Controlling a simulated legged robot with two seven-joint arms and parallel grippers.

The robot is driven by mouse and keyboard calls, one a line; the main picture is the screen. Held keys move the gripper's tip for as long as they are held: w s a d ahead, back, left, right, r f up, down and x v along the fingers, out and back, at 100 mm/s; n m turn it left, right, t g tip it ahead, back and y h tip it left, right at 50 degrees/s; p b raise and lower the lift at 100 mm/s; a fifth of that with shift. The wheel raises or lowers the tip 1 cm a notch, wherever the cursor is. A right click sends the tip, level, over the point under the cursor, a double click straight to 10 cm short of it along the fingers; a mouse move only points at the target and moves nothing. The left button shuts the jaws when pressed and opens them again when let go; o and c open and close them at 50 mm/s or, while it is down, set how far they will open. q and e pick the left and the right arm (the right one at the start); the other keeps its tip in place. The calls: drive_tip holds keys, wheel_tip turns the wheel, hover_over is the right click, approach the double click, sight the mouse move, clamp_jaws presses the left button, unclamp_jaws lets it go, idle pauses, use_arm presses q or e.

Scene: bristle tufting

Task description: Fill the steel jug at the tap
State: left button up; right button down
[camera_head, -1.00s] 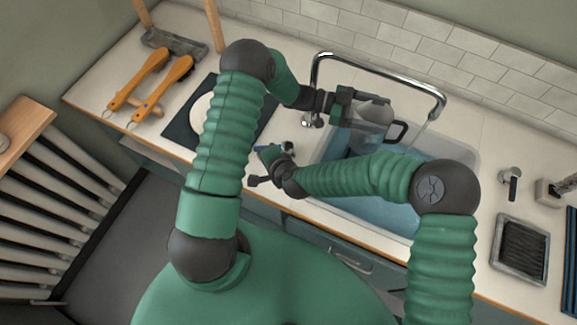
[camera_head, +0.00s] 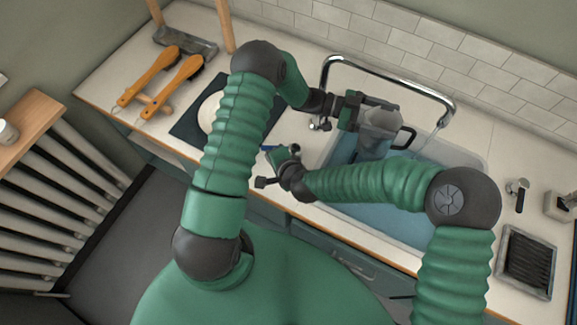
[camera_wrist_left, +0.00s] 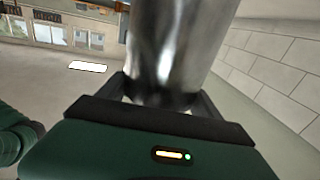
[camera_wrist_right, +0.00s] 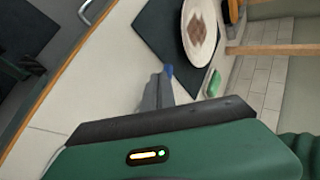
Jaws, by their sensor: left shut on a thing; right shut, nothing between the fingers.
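The steel jug (camera_head: 380,145), with a dark handle on its right, is held over the sink basin (camera_head: 340,150). My left gripper (camera_head: 372,118) is shut on it, and its shiny body also fills the middle of the left wrist view (camera_wrist_left: 170,50). The chrome tap (camera_head: 390,74) arches behind the jug. Its spout end (camera_head: 445,112) is to the right of the jug, apart from it, with a faint streak below that may be water. My right gripper (camera_head: 268,158) is shut and empty over the counter left of the sink. The jug's inside cannot be made out.
A dark mat (camera_head: 190,130) with a white plate (camera_head: 208,112) lies on the left, partly behind my left arm. Two orange-handled brushes (camera_head: 150,78) lie beyond it. A dark ribbed tray (camera_head: 526,262) is at the right. A small blue item (camera_wrist_right: 168,71) is by my right fingertips.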

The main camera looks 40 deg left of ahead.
use_arm(q)
drive_tip(key=shift+d+r, duration=0.15)
drive_tip(key=shift+w+d, duration=0.1)
drive_tip(key=shift+d, duration=0.25)
drive_tip(key=x, duration=1.2)
drive_tip(key=shift+w+d, duration=0.2)
drive_tip(key=shift+d, duration=0.15)
use_arm(e)
drive_tip(key=v, duration=0.9)
drive_tip(key=shift+d+r, duration=0.2)
drive_tip(key=shift+d, duration=0.05)
use_arm(q)
drive_tip(key=shift+a, duration=0.15)
use_arm(e)
drive_tip(key=shift+a, duration=0.15)
